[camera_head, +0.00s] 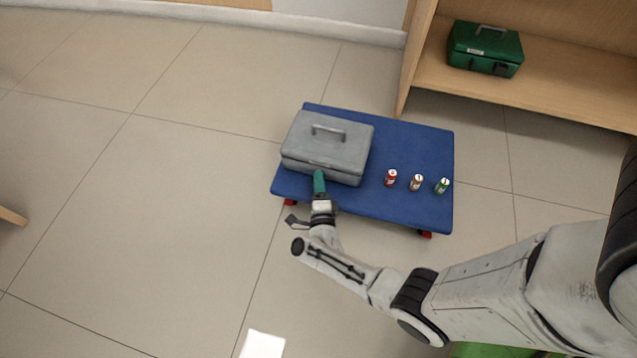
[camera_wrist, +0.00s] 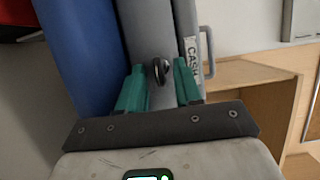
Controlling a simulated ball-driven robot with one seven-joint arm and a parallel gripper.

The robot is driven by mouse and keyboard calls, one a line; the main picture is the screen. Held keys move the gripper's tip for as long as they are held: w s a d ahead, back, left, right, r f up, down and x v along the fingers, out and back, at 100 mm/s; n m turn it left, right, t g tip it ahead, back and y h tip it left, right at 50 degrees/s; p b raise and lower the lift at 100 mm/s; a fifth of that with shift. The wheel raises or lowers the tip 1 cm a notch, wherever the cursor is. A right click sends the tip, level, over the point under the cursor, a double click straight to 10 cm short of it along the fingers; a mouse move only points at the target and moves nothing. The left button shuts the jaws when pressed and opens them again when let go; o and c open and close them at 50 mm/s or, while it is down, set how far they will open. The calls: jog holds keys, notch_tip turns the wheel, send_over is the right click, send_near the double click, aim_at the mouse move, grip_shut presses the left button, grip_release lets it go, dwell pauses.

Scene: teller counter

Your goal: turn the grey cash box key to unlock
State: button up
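The grey cash box (camera_head: 327,140) sits shut, handle up, on the left part of a blue platform (camera_head: 412,136). In the wrist view its front face (camera_wrist: 151,30) fills the upper middle, with a "CASH" label beside its handle. The dark key (camera_wrist: 160,70) stands out from this front face. My gripper (camera_head: 319,176) is at the box's front side. In the wrist view its two green fingers are apart, one on each side of the key, with a gap visible on both sides. The head view hides the key behind my gripper.
The platform has red wheels. A green cash box (camera_head: 485,50) sits on a wooden shelf (camera_head: 540,92) at the back right.

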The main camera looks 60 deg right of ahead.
jog(key=shift+s+a+r, duration=0.1)
jog(key=shift+s+a, duration=0.25)
jog(key=shift+a, duration=0.15)
jog(key=p+v, duration=0.2)
jog(key=v, duration=0.7)
jog(key=shift+s+a+p, duration=0.2)
jog(key=shift+a+p, duration=0.05)
jog(key=shift+p, duration=0.05)
